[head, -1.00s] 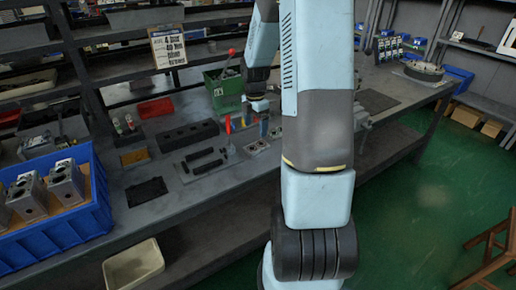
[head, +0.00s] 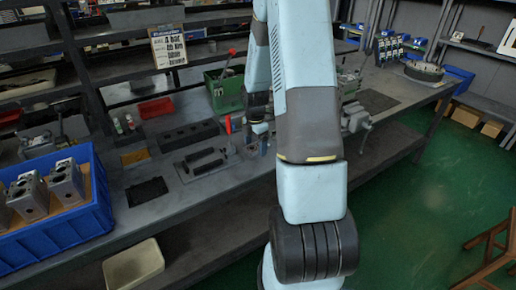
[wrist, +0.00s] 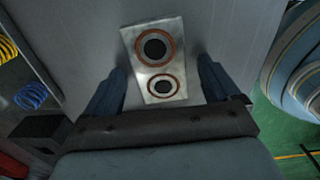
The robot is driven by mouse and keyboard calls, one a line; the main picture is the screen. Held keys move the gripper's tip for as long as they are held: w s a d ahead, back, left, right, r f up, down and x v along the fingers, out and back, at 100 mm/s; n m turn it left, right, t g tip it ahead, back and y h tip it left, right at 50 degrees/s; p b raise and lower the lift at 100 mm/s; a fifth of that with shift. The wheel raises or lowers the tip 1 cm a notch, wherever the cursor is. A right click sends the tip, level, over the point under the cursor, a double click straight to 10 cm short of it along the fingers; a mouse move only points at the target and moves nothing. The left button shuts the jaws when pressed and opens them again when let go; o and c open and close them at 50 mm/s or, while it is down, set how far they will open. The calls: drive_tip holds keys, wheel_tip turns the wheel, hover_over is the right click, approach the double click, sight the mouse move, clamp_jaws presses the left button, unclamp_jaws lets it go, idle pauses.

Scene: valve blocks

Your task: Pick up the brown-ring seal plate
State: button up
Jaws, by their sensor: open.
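The brown-ring seal plate (wrist: 156,62) is a pale metal rectangle with two dark holes, each circled by a brown ring. In the wrist view it lies slightly tilted on the grey bench top. My gripper (wrist: 162,66) is open, with one blue finger on each side of the plate and gaps between. Nothing is held. I cannot tell how far the fingertips are above the bench. In the head view my gripper (head: 259,142) is low over the bench's front part and largely hides the plate.
Yellow (wrist: 6,48) and blue (wrist: 31,95) springs lie left of the plate in the wrist view. In the head view a green bin (head: 226,92) stands behind my gripper, a black block (head: 188,134) lies left, and a vise-like fixture (head: 355,118) stands right.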

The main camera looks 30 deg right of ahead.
drive_tip(key=c, duration=1.3)
drive_tip(key=shift+r, duration=0.1)
